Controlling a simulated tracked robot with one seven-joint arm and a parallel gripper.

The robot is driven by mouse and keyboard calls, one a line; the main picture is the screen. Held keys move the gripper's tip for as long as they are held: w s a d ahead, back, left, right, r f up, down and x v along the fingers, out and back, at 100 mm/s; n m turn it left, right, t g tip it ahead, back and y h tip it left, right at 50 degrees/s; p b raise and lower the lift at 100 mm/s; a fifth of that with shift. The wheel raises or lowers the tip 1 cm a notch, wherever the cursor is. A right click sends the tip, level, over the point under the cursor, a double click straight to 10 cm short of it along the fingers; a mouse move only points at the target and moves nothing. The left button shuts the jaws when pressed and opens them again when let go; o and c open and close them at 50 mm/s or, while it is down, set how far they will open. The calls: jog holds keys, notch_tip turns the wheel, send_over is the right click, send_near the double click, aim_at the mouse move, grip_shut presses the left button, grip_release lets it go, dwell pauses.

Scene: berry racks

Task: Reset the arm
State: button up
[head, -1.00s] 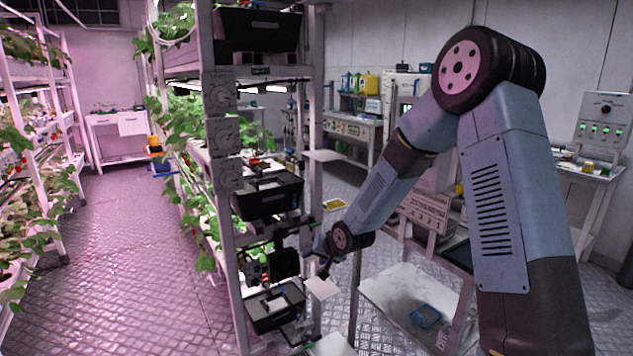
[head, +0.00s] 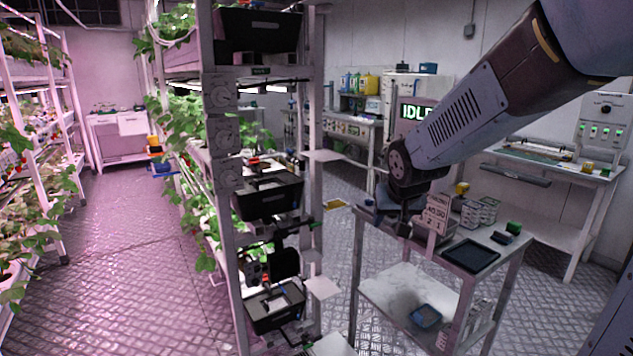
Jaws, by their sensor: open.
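My arm reaches in from the upper right, and its wrist hangs above the left end of the white cart (head: 470,292). My gripper (head: 380,212), small and dark, is at the end of the wrist near the cart's left corner. It is open, and I see nothing held in it. Its fingertips are hard to make out against the dark parts around them. It is apart from the rack (head: 226,200), which stands to its left.
The rack holds black bins (head: 268,200) and a lower bin (head: 275,306). White plates (head: 322,287) stick out from its right side. The cart carries a dark tray (head: 470,254), clear baskets (head: 480,210) and a sign (head: 436,213). A blue tray (head: 425,316) lies on its lower shelf. The left aisle floor is clear.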

jog(key=s+d+r, duration=0.2)
jog(key=s, duration=0.5)
jog(key=s+d+r, duration=0.2)
jog(key=s, duration=0.5)
jog(key=s+d+r+g, duration=0.1)
jog(key=s+d+r, duration=0.1)
jog(key=s, duration=0.6)
jog(key=shift+d+r, duration=0.4)
jog(key=shift+r, duration=0.05)
jog(key=shift+c, duration=0.8)
jog(key=shift+a, duration=0.1)
